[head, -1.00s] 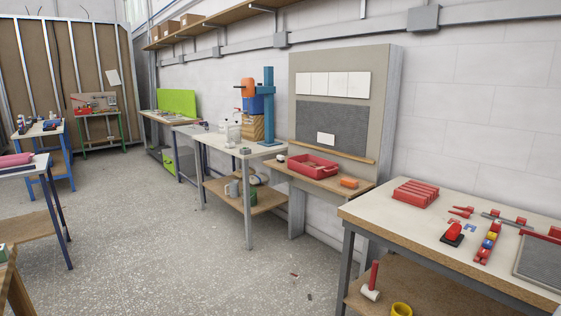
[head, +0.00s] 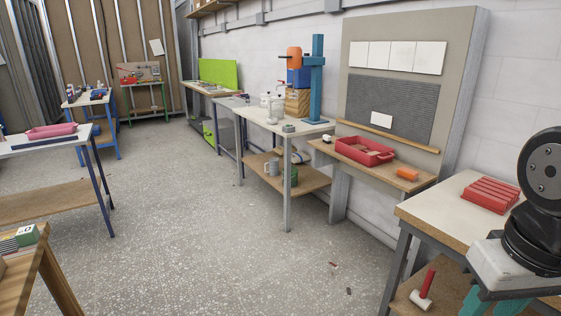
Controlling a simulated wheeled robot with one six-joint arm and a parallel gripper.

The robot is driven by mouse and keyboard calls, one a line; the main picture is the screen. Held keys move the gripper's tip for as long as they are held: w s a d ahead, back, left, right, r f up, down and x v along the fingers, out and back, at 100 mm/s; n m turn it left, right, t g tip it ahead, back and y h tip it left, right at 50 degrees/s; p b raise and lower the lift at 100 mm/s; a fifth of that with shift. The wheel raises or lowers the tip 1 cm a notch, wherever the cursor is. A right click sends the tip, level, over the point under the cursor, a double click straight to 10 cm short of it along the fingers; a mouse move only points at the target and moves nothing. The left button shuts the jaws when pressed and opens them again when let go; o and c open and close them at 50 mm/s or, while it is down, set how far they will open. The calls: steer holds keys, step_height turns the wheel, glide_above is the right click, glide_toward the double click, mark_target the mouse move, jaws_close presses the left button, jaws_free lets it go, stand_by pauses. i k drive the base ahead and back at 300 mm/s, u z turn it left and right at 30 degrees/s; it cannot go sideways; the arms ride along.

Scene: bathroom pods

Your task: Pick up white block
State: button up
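A small white piece (head: 328,139) sits at the left end of the wooden shelf under the grey board, beside a red tray (head: 365,151). It may be the white block, but it is too small to tell. A white rectangle (head: 381,119) also shows on the lower part of the dark grey panel; I cannot tell whether it is a block or a card. Part of my arm, with a black joint, shows at the right edge. My gripper is out of view.
An orange object (head: 407,174) lies right of the tray. A workbench (head: 435,213) with a red ribbed block (head: 490,194) stands at right, a mallet (head: 422,293) below it. A table with a blue press (head: 317,80) stands behind. Open speckled floor (head: 220,245) fills the middle.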

mark_target(327, 138)
steer(key=u, duration=0.5)
steer(key=i, duration=1.95)
steer(key=z, duration=0.2)
steer(key=i, duration=1.95)
steer(key=z, duration=0.85)
steer(key=i, duration=0.5)
steer(key=z, duration=0.25)
